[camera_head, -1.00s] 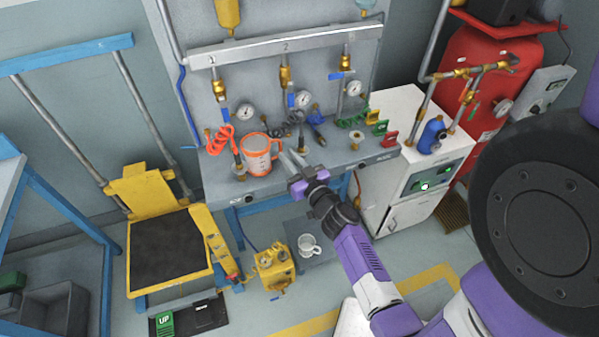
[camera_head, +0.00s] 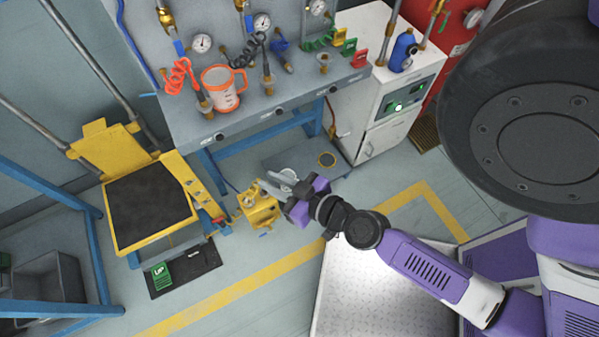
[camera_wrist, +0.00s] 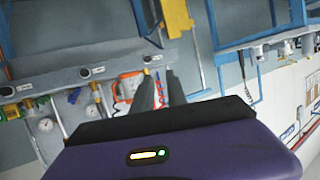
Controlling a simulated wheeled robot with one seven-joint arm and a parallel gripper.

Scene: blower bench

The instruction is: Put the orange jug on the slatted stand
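The orange jug (camera_head: 221,99), pale-bodied with an orange rim and handle, stands upright on the grey bench shelf (camera_head: 240,118) below the gauges. My gripper (camera_head: 283,180) is low in front of the bench, apart from the jug and over the floor area by the yellow unit. In the wrist view my gripper (camera_wrist: 160,88) has its two fingers apart with a gap between them. The jug (camera_wrist: 129,86) shows partly behind the fingers there, at a distance. A brown slatted piece (camera_head: 427,135) lies on the floor right of the white cabinet; I cannot tell whether it is the stand.
Hoses and valves crowd the bench around the jug. A yellow valve unit (camera_head: 257,208) stands on the floor beside my gripper. A yellow platform cart (camera_head: 118,246) is at the left, a white cabinet (camera_head: 382,112) with a blue bottle (camera_head: 402,50) at the right.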

